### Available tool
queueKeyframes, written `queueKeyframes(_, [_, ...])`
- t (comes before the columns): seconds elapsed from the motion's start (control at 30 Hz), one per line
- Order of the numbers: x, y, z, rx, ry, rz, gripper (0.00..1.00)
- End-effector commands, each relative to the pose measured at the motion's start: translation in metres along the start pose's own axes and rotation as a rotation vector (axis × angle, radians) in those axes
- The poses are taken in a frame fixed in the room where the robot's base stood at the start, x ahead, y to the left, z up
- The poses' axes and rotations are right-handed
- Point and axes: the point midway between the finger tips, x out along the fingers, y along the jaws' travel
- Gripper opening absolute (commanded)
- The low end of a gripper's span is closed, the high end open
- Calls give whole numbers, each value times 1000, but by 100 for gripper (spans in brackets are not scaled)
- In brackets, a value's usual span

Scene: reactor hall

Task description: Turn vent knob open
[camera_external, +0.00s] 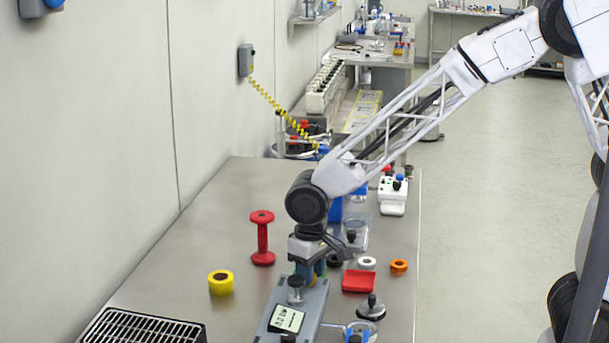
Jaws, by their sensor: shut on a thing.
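A grey device (312,310) with a small display (286,319) lies on the steel bench at the lower middle. A black knob (296,282) stands upright on it, and another dark knob (288,339) shows at the bottom edge. My gripper (313,272) points down at the device's far end, just behind the upright black knob. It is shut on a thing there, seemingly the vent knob. The fingers and the device's parts mostly hide what is held, and I cannot tell how far it is turned.
A red spool (262,238) and a yellow ring (221,283) stand left of the device. A black grate (143,328) lies front left. The bench's left middle is clear.

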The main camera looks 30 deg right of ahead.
Motion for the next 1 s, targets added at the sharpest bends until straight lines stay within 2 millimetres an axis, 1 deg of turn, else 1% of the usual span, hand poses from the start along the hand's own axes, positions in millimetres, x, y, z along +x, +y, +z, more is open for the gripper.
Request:
queueKeyframes(0.47, [-1, 0, 0, 21, 0, 0, 7])
queueKeyframes(0.5, [-1, 0, 0, 20, 0, 0, 34])
queueKeyframes(0.63, [0, 0, 0, 20, 0, 0, 54])
queueKeyframes(0.67, [0, 0, 0, 20, 0, 0, 56])
queueKeyframes(1.0, [-2, 0, 0, 20, 0, 0, 56])
